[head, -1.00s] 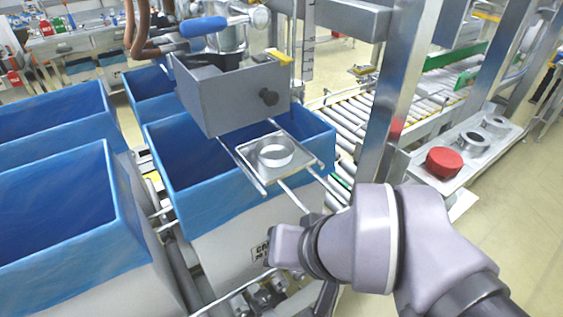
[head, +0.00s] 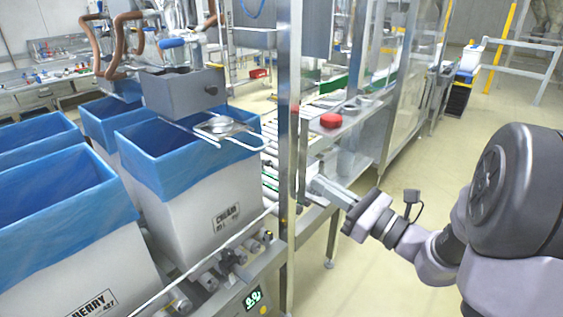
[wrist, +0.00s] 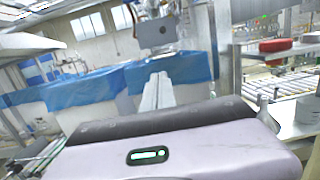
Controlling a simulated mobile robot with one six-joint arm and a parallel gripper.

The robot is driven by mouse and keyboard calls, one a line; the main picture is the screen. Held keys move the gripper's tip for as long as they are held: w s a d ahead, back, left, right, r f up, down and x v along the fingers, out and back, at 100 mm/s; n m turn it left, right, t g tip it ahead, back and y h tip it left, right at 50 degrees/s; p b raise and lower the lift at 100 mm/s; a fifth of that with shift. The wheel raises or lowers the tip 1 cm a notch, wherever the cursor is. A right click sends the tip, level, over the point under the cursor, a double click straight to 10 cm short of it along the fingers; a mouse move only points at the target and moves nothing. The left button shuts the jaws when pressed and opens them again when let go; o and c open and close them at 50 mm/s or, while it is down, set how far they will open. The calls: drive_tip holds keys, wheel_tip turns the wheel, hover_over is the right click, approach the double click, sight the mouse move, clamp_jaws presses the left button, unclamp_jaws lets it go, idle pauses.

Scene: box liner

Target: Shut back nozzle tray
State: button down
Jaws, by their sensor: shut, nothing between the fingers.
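The nozzle tray (head: 243,141) is a small metal plate on rails with a round ring (head: 222,125) on it. It is pulled out to the right, below and in front of a grey metal box (head: 185,92), over a blue-lined carton (head: 190,150) marked CREAM. My gripper (head: 316,182) is shut and empty, right of the metal post and well apart from the tray. In the wrist view the shut fingers (wrist: 158,88) point toward the blue-lined cartons and the grey box (wrist: 156,33). I cannot make out the tray there.
A metal post (head: 288,120) stands between my gripper and the tray. A shelf with a red round part (head: 331,120) is behind my gripper; the red part also shows in the wrist view (wrist: 276,45). More blue-lined cartons (head: 60,200) stand left. The floor at right is open.

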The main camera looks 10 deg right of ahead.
drive_tip(key=b+x, duration=0.1)
drive_tip(key=x, duration=1.4)
drive_tip(key=shift+w+d+f+b, duration=0.2)
drive_tip(key=shift+w+d+b, duration=0.15)
